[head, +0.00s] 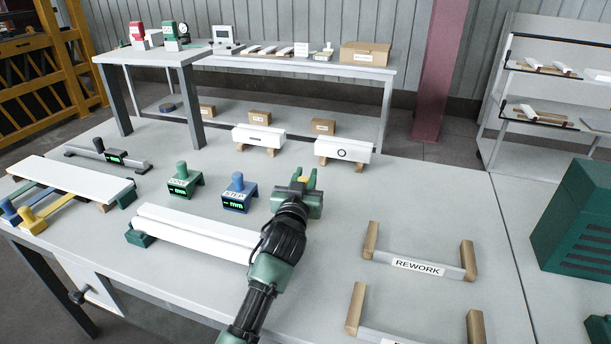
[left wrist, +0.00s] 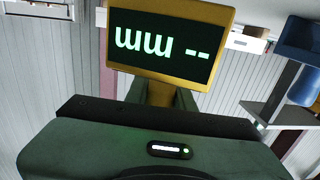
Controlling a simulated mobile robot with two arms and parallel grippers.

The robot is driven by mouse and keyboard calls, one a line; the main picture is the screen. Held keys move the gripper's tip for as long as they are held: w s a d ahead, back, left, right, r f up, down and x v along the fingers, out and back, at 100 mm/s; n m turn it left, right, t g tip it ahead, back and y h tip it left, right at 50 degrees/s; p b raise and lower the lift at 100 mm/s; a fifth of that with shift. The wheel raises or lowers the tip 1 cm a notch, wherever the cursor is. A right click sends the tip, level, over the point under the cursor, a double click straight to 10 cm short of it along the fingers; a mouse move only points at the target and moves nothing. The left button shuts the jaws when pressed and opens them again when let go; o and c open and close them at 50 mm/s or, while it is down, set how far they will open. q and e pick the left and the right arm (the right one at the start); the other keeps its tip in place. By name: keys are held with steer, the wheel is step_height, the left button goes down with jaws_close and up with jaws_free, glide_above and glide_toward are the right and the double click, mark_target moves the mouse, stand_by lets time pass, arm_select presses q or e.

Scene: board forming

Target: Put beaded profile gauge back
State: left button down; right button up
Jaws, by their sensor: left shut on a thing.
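My left gripper (head: 300,188) is shut on a yellow gauge (head: 312,180), above the table to the right of the blue gauge. Most of the yellow gauge is hidden by the gripper in the head view. In the left wrist view the yellow gauge (left wrist: 228,20) shows its dark screen with upside-down green marks, "-- mm". No name is readable on it. A green gauge (head: 182,184) and a blue gauge (head: 238,196) marked STEP stand upright in a row on the table. My right gripper is not in view.
A long white board (head: 190,228) lies on green supports in front of the gauges. Another white board (head: 70,180) lies at the left. White pieces (head: 258,136) on wooden blocks stand behind. A REWORK rack (head: 418,265) and a green box (head: 578,220) are at the right.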

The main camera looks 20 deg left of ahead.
arm_select(q)
steer(key=shift+r, duration=0.1)
steer(key=c, duration=1.1)
jaws_free()
steer(key=o, duration=0.3)
steer(key=shift+s, duration=0.1)
steer(key=s, duration=0.7)
steer(key=shift+s+d+b, duration=0.3)
steer(key=shift+s+d, duration=0.05)
